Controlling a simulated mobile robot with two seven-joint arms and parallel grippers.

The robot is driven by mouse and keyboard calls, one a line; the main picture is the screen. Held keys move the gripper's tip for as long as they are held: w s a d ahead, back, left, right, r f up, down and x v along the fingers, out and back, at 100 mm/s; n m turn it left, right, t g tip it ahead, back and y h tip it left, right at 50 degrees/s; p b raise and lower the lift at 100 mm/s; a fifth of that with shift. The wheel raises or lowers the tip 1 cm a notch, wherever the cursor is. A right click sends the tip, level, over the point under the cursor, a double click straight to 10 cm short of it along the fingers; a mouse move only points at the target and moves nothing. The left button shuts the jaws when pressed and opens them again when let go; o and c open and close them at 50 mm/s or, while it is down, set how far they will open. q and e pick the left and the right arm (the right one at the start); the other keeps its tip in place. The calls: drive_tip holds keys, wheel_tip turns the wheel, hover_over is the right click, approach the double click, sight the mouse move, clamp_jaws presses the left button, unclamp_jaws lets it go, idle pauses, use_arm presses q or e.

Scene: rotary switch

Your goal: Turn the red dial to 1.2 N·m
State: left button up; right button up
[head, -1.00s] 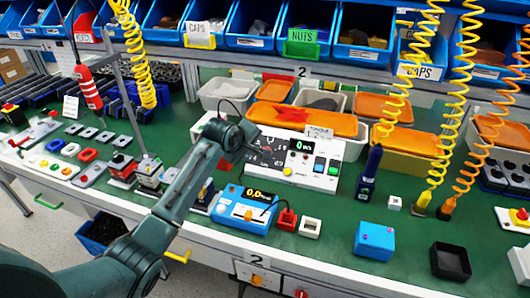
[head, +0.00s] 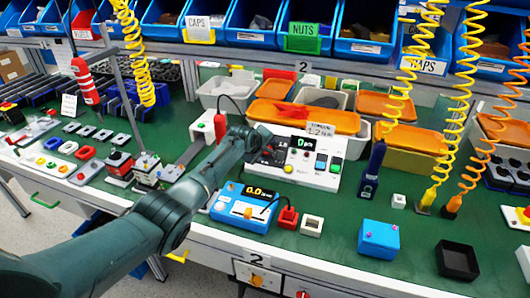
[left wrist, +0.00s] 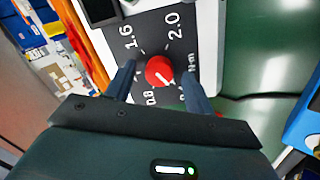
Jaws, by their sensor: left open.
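The red dial (left wrist: 159,71) sits on a black scale plate (left wrist: 148,50) with marks such as 0.8, 1.6 and 2.0. Its white pointer line slants to the lower right in the left wrist view, away from 1.6 and 2.0. In the head view the white panel (head: 322,172) carries a small dark display (head: 303,143), and my arm hides the dial. My left gripper (left wrist: 158,78) is open, with one finger on each side of the dial and gaps visible between them. It hangs over the panel's left part in the head view (head: 259,143). My right gripper is not in view.
A blue meter box (head: 243,207) stands in front of the panel. A dark blue tool (head: 372,170) stands to its right. Orange-lidded bins (head: 305,117) are close behind. A blue box (head: 377,239) and a black tray (head: 457,261) lie front right, with green mat between.

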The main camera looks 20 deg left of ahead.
use_arm(q)
drive_tip(key=shift+w+f, duration=0.15)
drive_tip(key=shift+w, duration=0.05)
drive_tip(key=c, duration=1)
